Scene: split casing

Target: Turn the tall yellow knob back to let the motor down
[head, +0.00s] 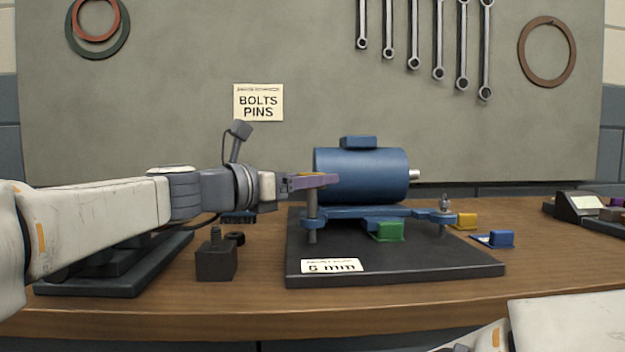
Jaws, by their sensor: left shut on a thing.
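The blue motor (362,177) lies on its side on a blue mounting plate (350,212) above a dark base (420,262). The plate's left end is on a grey post (311,212); its right end is by a threaded post (444,225). My left gripper (318,181), with purple fingers, is shut at the top of the left post. A little of the yellow knob (308,174) shows above the fingers; the rest is hidden. A green block (388,231) sits under the plate. My right gripper is out of view.
A yellow block (465,221) and a blue block (500,239) lie right of the motor. A dark block with a stud (216,258) stands left of the base. A tray (585,208) is at far right. The front right of the table is clear.

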